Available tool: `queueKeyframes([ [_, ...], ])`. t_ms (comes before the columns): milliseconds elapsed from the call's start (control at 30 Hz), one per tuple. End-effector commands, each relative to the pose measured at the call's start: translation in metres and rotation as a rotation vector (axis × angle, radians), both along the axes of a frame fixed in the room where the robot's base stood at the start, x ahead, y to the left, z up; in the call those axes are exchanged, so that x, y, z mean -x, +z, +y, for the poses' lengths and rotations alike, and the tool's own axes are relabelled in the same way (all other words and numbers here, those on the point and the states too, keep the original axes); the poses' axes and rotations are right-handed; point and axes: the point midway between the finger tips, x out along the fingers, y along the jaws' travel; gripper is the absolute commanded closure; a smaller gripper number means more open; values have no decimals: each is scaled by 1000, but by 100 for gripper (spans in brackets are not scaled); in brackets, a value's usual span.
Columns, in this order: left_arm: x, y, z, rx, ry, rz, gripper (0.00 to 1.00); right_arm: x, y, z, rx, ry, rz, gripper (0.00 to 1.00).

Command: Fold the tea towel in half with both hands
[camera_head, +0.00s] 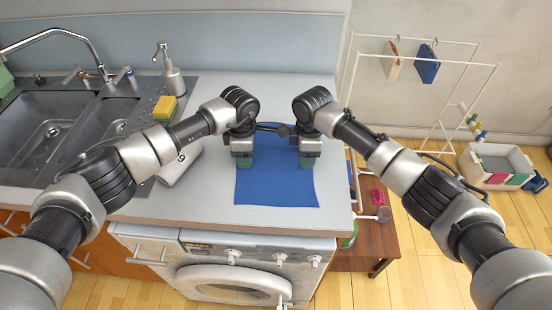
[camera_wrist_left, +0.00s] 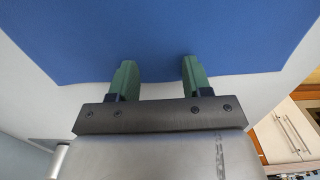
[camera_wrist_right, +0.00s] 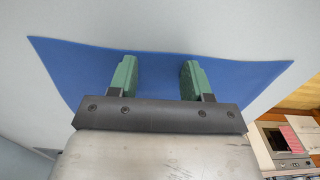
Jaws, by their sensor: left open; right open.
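The blue tea towel (camera_head: 277,187) lies spread on the light worktop, its near edge close to the worktop's front edge. Its far part is partly hidden by my arms. My left gripper (camera_head: 244,162) is over the towel's left side, pointing down. In the left wrist view its two green fingers (camera_wrist_left: 157,75) are apart at an edge of the towel (camera_wrist_left: 160,35), with nothing between them. My right gripper (camera_head: 308,162) is over the towel's right side. In the right wrist view its fingers (camera_wrist_right: 159,72) are apart over the towel (camera_wrist_right: 85,70). I cannot tell whether the fingers touch the cloth.
A sink (camera_head: 50,118) with a tap is at the left. A soap dispenser (camera_head: 173,76) and a yellow sponge (camera_head: 165,108) stand by it. A white device (camera_head: 180,165) lies left of the towel. A washing machine (camera_head: 225,270) is below the worktop. A white drying rack (camera_head: 455,90) stands right.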

Motion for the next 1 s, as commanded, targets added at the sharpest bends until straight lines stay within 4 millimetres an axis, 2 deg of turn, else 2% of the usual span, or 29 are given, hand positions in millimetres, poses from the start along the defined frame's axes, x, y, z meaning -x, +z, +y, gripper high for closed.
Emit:
queueKeyframes([
  [67,0,-1,0,0,0,0,55,0,-1,0,0,0,0,55],
  [633,0,-1,0,0,0,1,99,0,-1,0,0,0,1,99],
  [1000,0,-1,0,0,1,1,100,0,-1,0,0,0,0,100],
])
